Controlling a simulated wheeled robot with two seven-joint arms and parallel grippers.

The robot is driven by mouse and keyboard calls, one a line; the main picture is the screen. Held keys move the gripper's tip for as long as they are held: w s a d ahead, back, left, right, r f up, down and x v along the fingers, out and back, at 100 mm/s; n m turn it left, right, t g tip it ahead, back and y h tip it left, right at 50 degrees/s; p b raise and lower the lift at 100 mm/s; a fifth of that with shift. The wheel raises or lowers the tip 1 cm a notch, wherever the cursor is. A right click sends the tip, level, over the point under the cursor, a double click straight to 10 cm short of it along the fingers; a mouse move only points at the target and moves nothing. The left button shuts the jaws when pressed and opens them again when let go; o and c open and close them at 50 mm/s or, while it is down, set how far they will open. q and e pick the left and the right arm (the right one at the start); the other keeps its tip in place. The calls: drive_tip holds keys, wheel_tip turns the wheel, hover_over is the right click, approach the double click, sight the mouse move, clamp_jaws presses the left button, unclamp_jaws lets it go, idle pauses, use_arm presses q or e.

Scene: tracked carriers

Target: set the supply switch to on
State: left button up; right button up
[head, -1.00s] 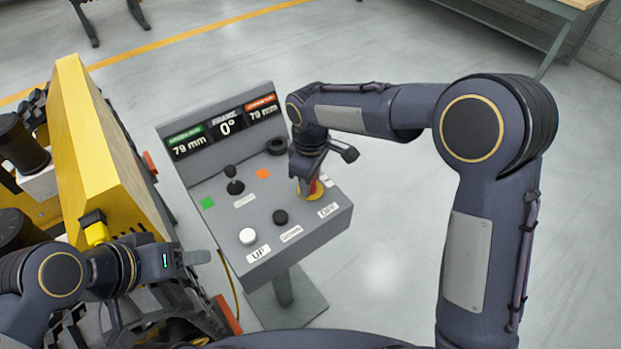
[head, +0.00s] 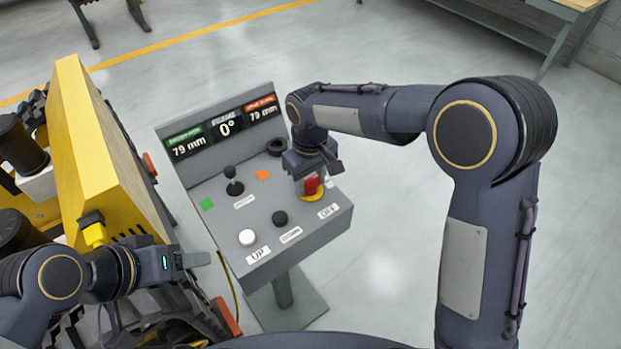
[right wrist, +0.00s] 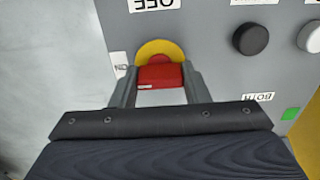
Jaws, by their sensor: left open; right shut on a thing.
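The supply switch is a red handle (head: 311,186) on a yellow round plate (head: 315,197), at the right of the grey control panel (head: 325,228). An "OFF" label (head: 328,211) is beside it. The switch also shows in the right wrist view as a red handle (right wrist: 160,76), with the yellow plate (right wrist: 158,48) behind. My right gripper (head: 311,183) is over the switch, its fingers (right wrist: 160,84) on either side of the red handle, shut on it. My left gripper (head: 197,259) is open and empty, left of the panel. Part of the switch is hidden by my right gripper.
The panel has a joystick (head: 234,187), a white button (head: 247,237), a black button (head: 279,217) and a display (head: 225,128). A yellow carrier (head: 95,130) stands close on the left. The floor right of the panel is clear.

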sight(311, 179)
drive_tip(key=shift+r, duration=0.1)
drive_tip(key=o, duration=1)
wheel_tip(311, 179, up, 8)
drive_tip(key=shift+f, duration=0.1)
drive_tip(key=shift+d, duration=0.1)
